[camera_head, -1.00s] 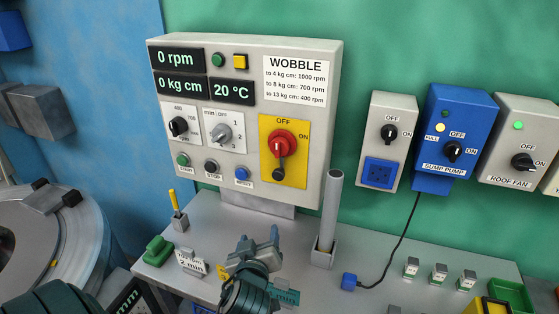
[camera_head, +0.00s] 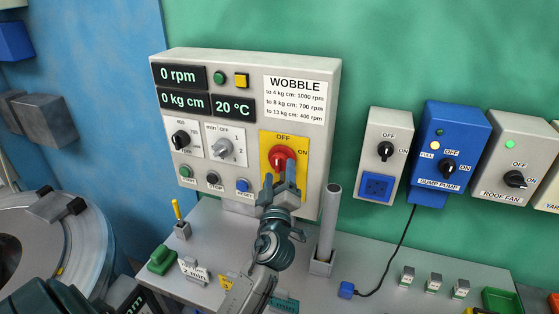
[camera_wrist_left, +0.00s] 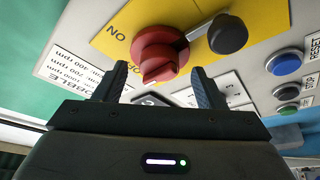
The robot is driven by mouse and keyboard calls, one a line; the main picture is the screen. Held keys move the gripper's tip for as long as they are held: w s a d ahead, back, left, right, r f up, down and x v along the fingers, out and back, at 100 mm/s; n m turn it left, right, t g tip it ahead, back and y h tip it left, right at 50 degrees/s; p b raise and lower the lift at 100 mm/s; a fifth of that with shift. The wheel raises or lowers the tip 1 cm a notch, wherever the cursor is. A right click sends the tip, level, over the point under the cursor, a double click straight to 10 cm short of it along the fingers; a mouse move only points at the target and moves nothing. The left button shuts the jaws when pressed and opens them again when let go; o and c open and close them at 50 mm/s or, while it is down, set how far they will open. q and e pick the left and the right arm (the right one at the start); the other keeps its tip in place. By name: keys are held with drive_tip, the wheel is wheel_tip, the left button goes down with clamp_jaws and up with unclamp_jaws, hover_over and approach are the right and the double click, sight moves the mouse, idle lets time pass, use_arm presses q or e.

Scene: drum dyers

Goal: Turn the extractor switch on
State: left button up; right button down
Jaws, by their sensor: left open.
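A red rotary switch (camera_head: 282,157) sits on a yellow plate (camera_head: 269,139) marked OFF above and ON at the right, on the grey control panel. I cannot read the word extractor on it. In the left wrist view its red hub (camera_wrist_left: 157,50) and the black knob of its handle (camera_wrist_left: 228,34) lie just beyond the fingertips. My left gripper (camera_head: 279,178) is open in front of the switch's lower part, its fingers hiding the handle in the head view. In the left wrist view the open fingers (camera_wrist_left: 158,72) flank the red hub from below; contact cannot be told.
A grey upright tube (camera_head: 328,222) stands right of my left arm. Small dials (camera_head: 221,147) and push buttons (camera_head: 242,186) sit left of the yellow plate. Sump pump (camera_head: 447,165) and roof fan (camera_head: 517,175) switch boxes hang at the right.

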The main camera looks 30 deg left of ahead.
use_arm(q)
drive_tip(key=shift+p+x, duration=0.35)
drive_tip(key=shift+x, duration=0.75)
